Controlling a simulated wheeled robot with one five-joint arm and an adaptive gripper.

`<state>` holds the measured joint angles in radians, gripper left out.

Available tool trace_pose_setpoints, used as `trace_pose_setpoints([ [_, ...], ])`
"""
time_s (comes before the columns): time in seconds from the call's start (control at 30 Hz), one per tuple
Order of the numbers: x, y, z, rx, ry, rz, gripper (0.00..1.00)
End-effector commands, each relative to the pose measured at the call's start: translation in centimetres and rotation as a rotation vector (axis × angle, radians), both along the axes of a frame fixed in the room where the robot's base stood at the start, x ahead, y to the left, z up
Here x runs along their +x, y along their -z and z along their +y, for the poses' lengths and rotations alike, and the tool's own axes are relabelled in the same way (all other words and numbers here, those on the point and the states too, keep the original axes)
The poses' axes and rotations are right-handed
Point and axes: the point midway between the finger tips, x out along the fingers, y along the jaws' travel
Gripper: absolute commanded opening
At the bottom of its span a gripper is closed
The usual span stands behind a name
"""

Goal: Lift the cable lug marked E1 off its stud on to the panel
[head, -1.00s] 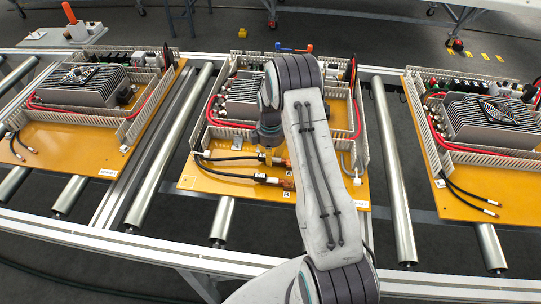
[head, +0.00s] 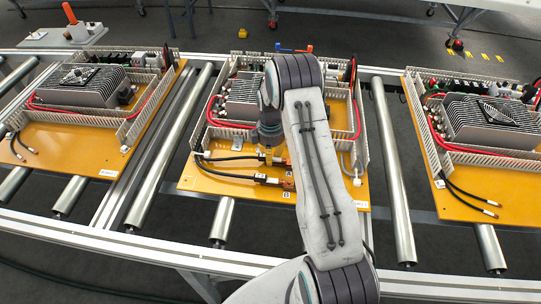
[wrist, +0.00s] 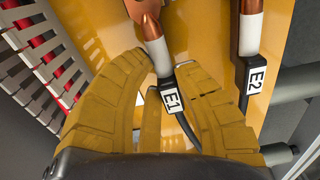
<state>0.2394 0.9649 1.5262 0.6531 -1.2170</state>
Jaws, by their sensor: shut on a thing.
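In the wrist view, the cable lug marked E1 (wrist: 151,22) is copper with a white sleeve, and its black-on-white E1 tag (wrist: 172,100) sits on a black cable. The yellow ribbed fingers of my gripper (wrist: 162,66) are closed around the white sleeve, one on each side. The lug's far end is cut off at the top of the wrist view, so its stud is hidden. A similar lug marked E2 (wrist: 251,30) lies to the right, apart from my fingers. In the head view, my gripper (head: 268,153) is low over the orange panel (head: 225,186), at the upper black cable.
A slotted white duct (wrist: 38,62) with red wires stands close to the left of my fingers. A finned metal block (head: 240,100) stands behind my gripper. Similar panels lie left (head: 75,150) and right (head: 450,205) on the rollers. The panel's front left is clear.

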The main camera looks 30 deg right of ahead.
Motion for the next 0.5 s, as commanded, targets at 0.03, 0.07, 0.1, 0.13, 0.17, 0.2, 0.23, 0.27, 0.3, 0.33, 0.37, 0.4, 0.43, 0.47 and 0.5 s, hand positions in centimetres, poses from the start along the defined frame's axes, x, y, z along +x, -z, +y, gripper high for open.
trace_pose_setpoints([
  [0.03, 0.2, -0.4, -0.1, -0.002, -0.001, -0.006, 0.00],
  [0.07, 0.2, -0.5, -0.1, -0.002, -0.001, -0.007, 0.00],
  [0.1, 0.2, -0.7, -0.1, -0.001, -0.001, -0.007, 0.00],
  [0.13, 0.2, -0.8, -0.1, -0.001, -0.001, -0.007, 0.00],
  [0.17, 0.2, -0.9, -0.1, -0.002, -0.001, -0.007, 0.00],
  [0.2, 0.2, -1.0, -0.1, -0.002, -0.001, -0.006, 0.00],
  [0.23, 0.2, -1.1, -0.1, -0.002, -0.001, -0.006, 0.00],
  [0.27, 0.2, -1.2, 0.0, -0.001, -0.001, -0.005, 0.00],
  [0.3, 0.1, -1.3, 0.0, -0.001, -0.001, -0.005, 0.00],
  [0.33, 0.1, -1.4, 0.0, -0.001, -0.001, -0.004, 0.00],
  [0.37, 0.1, -1.5, 0.0, -0.001, -0.001, -0.004, 0.00],
  [0.4, 0.1, -1.7, 0.0, -0.001, -0.001, -0.004, 0.00],
  [0.43, 0.1, -1.8, 0.0, -0.001, -0.001, -0.003, 0.00],
  [0.47, 0.1, -1.9, 0.0, -0.001, -0.001, -0.003, 0.00],
  [0.5, 0.1, -2.0, 0.0, -0.001, -0.001, -0.003, 0.00],
])
